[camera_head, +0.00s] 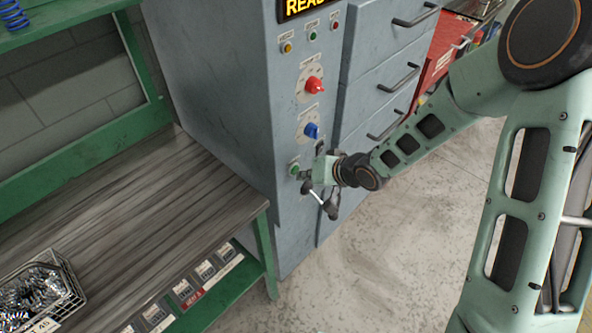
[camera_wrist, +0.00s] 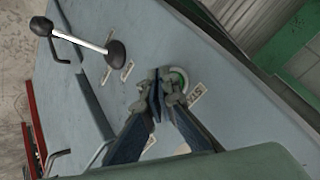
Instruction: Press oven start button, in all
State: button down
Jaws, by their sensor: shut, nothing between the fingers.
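The oven is a tall grey cabinet (camera_head: 262,110) with a control panel on its narrow front. A green round button (camera_head: 295,169) sits low on the panel, below the blue knob. It also shows in the wrist view (camera_wrist: 178,80), partly hidden behind my fingertips. My gripper (camera_head: 304,182) is right in front of the panel beside this button. In the wrist view my gripper (camera_wrist: 158,86) is shut and empty, its fingertips overlapping the button's near edge. I cannot tell whether they touch it.
Above are a red knob (camera_head: 314,85), a blue knob (camera_head: 311,130) and small indicator lamps. A lever with a black ball (camera_wrist: 116,53) sticks out near my gripper. A wooden bench (camera_head: 130,210) with a wire basket (camera_head: 68,285) stands left. Drawers (camera_head: 385,65) stand right; the floor is clear.

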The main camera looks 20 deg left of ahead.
jog(key=shift+w+a, duration=0.15)
jog(key=shift+a, duration=0.2)
dwell(0.5)
jog(key=shift+d, duration=0.15)
jog(key=shift+s+d, duration=0.3)
jog(key=shift+d, duration=0.35)
jog(key=shift+s+d+p, duration=0.35)
jog(key=shift+d, duration=0.4)
jog(key=shift+s+d+p, duration=0.3)
jog(key=shift+d, duration=0.5)
jog(key=shift+s+d+p, duration=0.35)
jog(key=shift+d, duration=0.4)
